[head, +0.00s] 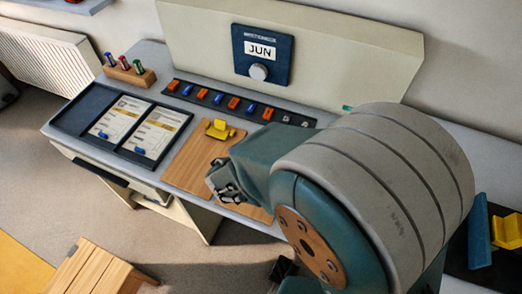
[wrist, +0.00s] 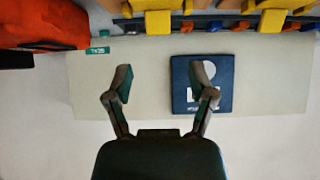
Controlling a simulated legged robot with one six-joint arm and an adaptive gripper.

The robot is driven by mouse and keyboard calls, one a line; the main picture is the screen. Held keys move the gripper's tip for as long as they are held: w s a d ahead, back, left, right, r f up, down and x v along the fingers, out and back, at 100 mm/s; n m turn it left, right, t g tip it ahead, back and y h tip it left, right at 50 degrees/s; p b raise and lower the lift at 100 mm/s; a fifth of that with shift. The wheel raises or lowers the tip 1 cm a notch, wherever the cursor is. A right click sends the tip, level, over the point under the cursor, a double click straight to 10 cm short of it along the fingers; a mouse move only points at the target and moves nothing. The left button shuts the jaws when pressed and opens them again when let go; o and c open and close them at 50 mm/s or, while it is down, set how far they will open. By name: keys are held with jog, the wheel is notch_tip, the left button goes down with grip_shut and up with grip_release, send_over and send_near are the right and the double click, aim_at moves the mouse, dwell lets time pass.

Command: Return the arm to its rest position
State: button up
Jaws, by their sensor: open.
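My gripper (wrist: 163,82) is open and empty in the wrist view, its two dark fingers spread apart in front of the pale back panel (wrist: 145,80). In the head view my gripper (head: 224,183) is small and partly hidden by my folded arm, over the wooden board (head: 188,168). My teal and grey arm fills the right of the head view and hides part of the desk.
A yellow piece (head: 219,129) sits on the board. A dark tray (head: 85,109) with two cards is to its left, and a block with several coloured pegs (head: 130,76) behind. A dark rail (head: 240,103) holds orange and blue pieces. A JUN dial (head: 262,55) is on the panel.

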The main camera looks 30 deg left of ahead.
dwell(0.4)
jog(key=w+d+r+m+g+h, duration=0.1)
jog(key=w+d+r+h, duration=0.3)
jog(key=d, duration=0.7)
jog(key=w+d+r+m+g+h, duration=0.1)
jog(key=d+r+m+g, duration=0.1)
jog(key=d+r, duration=0.7)
jog(key=s+d+r+g+y, duration=0.1)
jog(key=s+d+r+y, duration=0.1)
jog(key=s+d, duration=0.4)
jog(key=s+d+r+n+y, duration=0.1)
jog(key=s+d+r, duration=0.3)
jog(key=d, duration=0.7)
jog(key=s+y, duration=0.1)
jog(key=s, duration=0.1)
jog(key=shift+s+d+n+g, duration=0.25)
jog(key=shift+s+n+g, duration=0.05)
jog(key=shift+s+g, duration=0.1)
